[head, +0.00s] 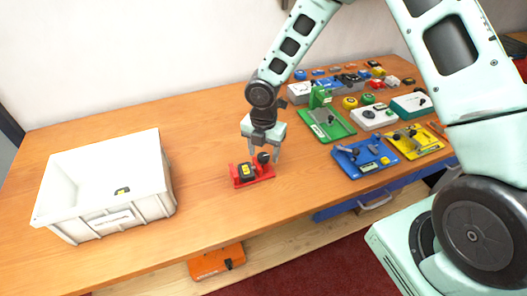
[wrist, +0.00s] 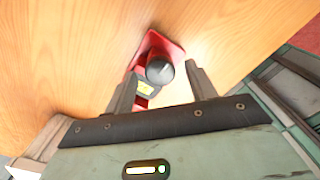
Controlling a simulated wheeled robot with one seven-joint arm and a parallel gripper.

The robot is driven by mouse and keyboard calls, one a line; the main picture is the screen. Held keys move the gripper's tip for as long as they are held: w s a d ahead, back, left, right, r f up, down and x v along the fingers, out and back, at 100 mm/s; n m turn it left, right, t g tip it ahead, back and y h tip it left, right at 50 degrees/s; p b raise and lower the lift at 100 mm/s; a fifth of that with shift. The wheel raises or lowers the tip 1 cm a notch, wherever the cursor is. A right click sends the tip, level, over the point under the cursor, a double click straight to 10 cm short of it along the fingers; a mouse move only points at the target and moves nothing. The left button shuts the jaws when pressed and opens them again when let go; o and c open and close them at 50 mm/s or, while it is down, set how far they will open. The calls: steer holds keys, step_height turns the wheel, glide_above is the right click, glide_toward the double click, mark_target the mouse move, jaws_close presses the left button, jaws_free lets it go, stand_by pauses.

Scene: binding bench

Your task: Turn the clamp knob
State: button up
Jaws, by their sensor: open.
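A small red clamp (head: 252,178) stands on the bench near its front edge, below my arm. It carries a round black knob (head: 263,157) on its right side and a black block with a yellow top (head: 246,170) on its left. In the wrist view the dark knob (wrist: 160,70) lies between my fingers, a little beyond the fingertips, with the red base (wrist: 158,42) behind it. My gripper (head: 264,152) points down over the clamp and is open. Its fingers stand apart on both sides of the knob. I cannot tell whether either touches it.
A white bin (head: 105,190) stands at the left with a small dark and yellow item inside. Green (head: 325,122), blue (head: 365,158) and yellow (head: 414,142) fixtures and several small devices fill the right side. The bench between bin and clamp is clear.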

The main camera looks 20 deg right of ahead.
steer(key=shift+f, duration=0.3)
steer(key=c, duration=1)
steer(key=shift+m, duration=0.3)
